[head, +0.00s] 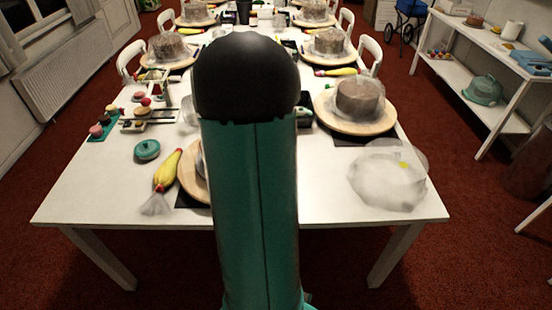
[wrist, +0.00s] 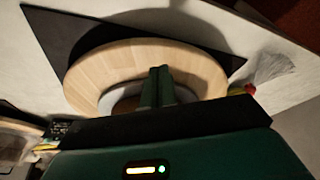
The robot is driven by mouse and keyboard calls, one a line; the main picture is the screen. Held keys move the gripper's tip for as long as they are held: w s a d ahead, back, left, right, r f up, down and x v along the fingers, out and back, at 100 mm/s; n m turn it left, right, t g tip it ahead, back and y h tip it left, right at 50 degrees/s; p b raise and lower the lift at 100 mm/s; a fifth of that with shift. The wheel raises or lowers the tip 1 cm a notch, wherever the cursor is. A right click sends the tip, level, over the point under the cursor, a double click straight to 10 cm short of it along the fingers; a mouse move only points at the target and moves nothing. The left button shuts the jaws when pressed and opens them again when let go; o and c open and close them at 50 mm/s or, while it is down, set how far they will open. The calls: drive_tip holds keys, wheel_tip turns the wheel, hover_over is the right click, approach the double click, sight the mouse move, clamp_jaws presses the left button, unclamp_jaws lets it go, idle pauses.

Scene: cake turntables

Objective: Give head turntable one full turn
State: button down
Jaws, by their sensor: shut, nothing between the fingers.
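A pale wooden turntable (head: 189,178) stands at the near end of the long white table, mostly hidden behind my arm in the head view. In the wrist view the round wooden turntable (wrist: 100,72) lies on a dark mat (wrist: 50,32). My gripper (wrist: 161,72) is shut and empty, with its fingertips over the disc. I cannot tell whether they touch the wood. A greyish curved shape (wrist: 122,104) shows on the disc beside the fingers, and the rest of it is hidden by my gripper.
A yellow piping bag (head: 168,170) lies just left of the turntable. On the right stand another turntable (head: 328,108) with a covered cake (head: 360,98) and a crumpled clear cover (head: 385,182). The table's front left is clear.

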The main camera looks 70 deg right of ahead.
drive_tip(key=w, duration=0.2)
drive_tip(key=w+a, duration=0.1)
drive_tip(key=w, duration=0.2)
drive_tip(key=w+a, duration=0.1)
drive_tip(key=w, duration=0.2)
drive_tip(key=shift+w+a, duration=0.1)
drive_tip(key=shift+f, duration=0.15)
drive_tip(key=shift+f, duration=1.25)
drive_tip(key=shift+s+d, duration=0.45)
drive_tip(key=shift+s, duration=0.8)
drive_tip(key=shift+s+d, duration=0.4)
drive_tip(key=shift+s, duration=0.8)
drive_tip(key=shift+s+d, duration=0.45)
drive_tip(key=shift+s, duration=0.8)
drive_tip(key=s+d, duration=0.5)
drive_tip(key=shift+s+d, duration=0.25)
drive_tip(key=shift+d, duration=0.05)
